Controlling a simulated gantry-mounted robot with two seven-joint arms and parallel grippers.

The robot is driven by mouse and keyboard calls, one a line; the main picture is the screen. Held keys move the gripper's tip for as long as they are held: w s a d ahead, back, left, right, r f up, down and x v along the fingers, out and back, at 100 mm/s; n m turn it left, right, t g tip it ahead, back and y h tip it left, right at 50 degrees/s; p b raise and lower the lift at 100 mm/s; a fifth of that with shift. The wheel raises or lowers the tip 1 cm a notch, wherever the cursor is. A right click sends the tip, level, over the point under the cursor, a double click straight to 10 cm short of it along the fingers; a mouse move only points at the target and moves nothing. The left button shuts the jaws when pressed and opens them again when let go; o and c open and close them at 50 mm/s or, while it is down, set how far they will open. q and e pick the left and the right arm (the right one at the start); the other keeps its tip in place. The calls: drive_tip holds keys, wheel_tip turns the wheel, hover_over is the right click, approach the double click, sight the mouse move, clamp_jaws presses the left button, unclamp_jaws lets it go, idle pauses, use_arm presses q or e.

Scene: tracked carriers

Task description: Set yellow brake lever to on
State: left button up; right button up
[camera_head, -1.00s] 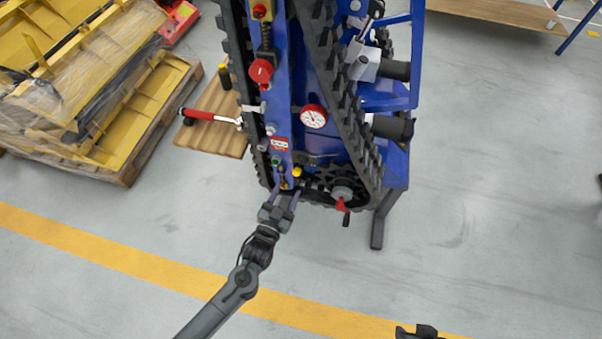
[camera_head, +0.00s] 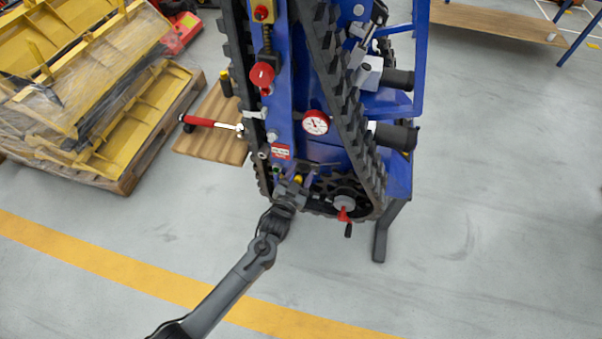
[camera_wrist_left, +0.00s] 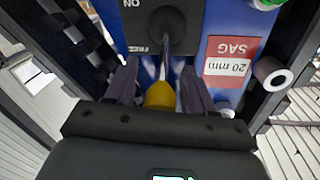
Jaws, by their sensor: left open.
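The yellow brake lever knob (camera_head: 298,179) is low on the front of the blue tracked carrier. In the left wrist view the yellow knob (camera_wrist_left: 160,95) ends a metal shaft that comes from a dark pivot block (camera_wrist_left: 165,30). An upside-down ON label (camera_wrist_left: 132,3) and a second small label, hard to read, are beside the block. My left gripper (camera_head: 289,186) is at the lever; in the wrist view its open fingers (camera_wrist_left: 159,72) stand on either side of the shaft and knob. Contact cannot be told. My right gripper is not in view.
A red SAG 20 mm label (camera_wrist_left: 229,62) is right of the lever. A red-rimmed gauge (camera_head: 315,122), red knob (camera_head: 262,75) and red crank (camera_head: 344,214) are on the carrier. Tracks flank the panel. A red-handled wrench (camera_head: 205,122) lies over a wooden board. The front floor is clear.

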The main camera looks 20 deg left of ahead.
use_arm(q)
drive_tip(key=shift+w, duration=0.1)
drive_tip(key=shift+c, duration=0.4)
clamp_jaws()
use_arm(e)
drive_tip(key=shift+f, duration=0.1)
